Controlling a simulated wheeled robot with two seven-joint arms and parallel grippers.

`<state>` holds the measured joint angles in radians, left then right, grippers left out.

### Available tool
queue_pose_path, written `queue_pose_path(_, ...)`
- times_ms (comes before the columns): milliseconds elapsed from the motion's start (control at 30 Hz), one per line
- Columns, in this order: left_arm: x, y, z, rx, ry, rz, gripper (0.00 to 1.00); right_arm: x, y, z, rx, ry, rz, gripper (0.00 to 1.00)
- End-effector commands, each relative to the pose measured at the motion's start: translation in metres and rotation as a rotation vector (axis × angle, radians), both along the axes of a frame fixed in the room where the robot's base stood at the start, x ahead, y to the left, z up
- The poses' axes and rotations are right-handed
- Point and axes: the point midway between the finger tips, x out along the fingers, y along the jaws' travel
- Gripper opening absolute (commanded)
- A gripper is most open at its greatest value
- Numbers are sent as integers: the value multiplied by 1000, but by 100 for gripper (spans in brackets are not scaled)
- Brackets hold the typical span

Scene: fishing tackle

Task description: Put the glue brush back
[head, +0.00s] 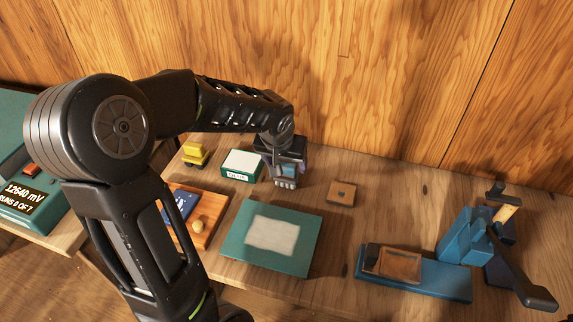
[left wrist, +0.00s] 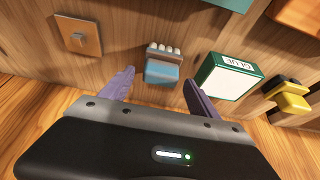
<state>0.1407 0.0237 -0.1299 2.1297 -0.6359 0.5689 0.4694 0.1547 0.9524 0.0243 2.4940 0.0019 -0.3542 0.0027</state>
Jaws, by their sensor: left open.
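A small blue block with a row of pale rounded tips (left wrist: 164,66), which looks like the glue brush though I cannot be sure, lies on the wooden bench. In the head view it shows just below my left gripper (head: 284,161). In the left wrist view my left gripper (left wrist: 160,79) is open, its purple fingers apart on either side of the block's near end. Whether they touch it I cannot tell. A white and green box marked GLUE (head: 241,165) stands beside it; it also shows in the left wrist view (left wrist: 230,76). My right gripper is not in view.
A small wooden square with a knob (head: 342,193) lies right of the gripper. A green mat with a pale sheet (head: 232,248) lies in front. A yellow object (head: 195,153) stands left, a blue tray (head: 445,281) and blue clamp-like tool (head: 464,235) right. A wooden wall rises behind.

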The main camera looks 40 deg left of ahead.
Motion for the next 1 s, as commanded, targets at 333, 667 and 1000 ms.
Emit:
queue_pose_path(333, -26, -9, 67, 1, -5, 0, 70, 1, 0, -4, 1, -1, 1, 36)
queue_pose_path(667, -37, -13, 92, 0, 0, -1, 70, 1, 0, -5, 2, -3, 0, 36)
queue_pose_path(1000, -36, -13, 92, 0, 0, -1, 70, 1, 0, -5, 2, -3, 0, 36)
